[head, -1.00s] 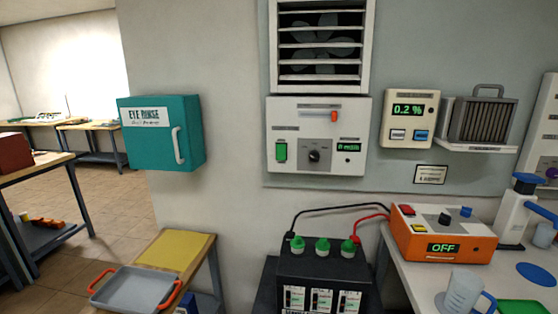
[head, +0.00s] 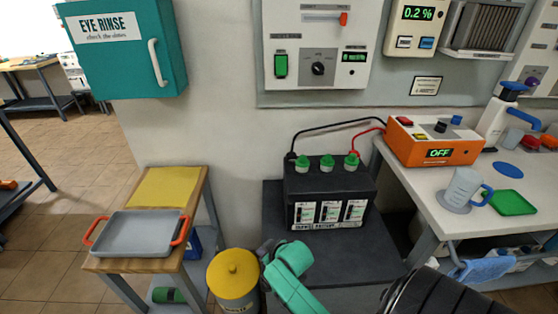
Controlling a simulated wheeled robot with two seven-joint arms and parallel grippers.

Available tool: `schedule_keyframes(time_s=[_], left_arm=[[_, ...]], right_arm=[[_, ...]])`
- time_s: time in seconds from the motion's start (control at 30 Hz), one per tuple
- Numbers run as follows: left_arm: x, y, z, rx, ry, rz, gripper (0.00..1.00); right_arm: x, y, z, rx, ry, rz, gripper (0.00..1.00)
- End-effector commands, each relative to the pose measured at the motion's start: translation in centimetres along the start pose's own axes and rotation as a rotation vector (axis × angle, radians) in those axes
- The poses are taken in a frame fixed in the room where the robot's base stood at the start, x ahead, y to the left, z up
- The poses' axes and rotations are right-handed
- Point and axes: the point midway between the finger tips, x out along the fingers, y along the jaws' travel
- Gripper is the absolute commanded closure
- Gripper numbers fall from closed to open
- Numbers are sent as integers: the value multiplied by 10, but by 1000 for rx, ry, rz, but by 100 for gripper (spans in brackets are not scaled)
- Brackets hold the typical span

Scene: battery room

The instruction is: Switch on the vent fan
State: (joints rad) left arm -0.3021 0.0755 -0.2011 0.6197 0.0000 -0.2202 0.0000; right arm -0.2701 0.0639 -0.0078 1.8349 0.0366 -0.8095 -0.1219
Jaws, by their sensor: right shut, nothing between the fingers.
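The vent fan's control box (head: 300,38) is on the wall at the top of the head view. It has a green rocker switch (head: 281,65), a black rotary knob (head: 318,68), a small lit green display (head: 354,57) and a red-tipped slider (head: 343,19). The display is too small to read. The fan grille above is outside this view. My right gripper, seemingly the teal part (head: 290,262), is shut and empty low in front, well below the control box and apart from it. Its fingertips are hard to make out. My left gripper is not in view.
A black battery (head: 325,200) with green caps stands below the box, wired to an orange device (head: 432,146) reading OFF. A teal eye rinse cabinet (head: 125,60) juts out at left. A grey tray (head: 145,235) and yellow-lidded bin (head: 232,275) stand lower left.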

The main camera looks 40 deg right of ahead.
Motion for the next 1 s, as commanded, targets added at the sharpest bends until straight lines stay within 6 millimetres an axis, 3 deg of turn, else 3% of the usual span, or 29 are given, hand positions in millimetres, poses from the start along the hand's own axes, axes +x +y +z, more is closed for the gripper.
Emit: schedule_keyframes(time_s=[0.13, 0.23, 0.3, 0.43, 0.53, 0.67, 1.0], left_arm=[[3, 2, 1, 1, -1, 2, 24], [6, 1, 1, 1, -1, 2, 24], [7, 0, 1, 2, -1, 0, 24], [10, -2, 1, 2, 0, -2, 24], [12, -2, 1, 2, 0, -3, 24], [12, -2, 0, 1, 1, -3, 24], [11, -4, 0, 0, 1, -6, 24]], right_arm=[[1, 45, -89, 14, 290, 93, 100], [-17, 87, -161, 29, 542, 199, 100], [-41, 120, -209, 43, 727, 295, 100], [-104, 178, -275, 89, 1049, 505, 100], [-150, 211, -299, 133, 1232, 659, 100], [-185, 231, -308, 171, 1353, 782, 100], [-191, 234, -309, 175, 1371, 802, 100]])
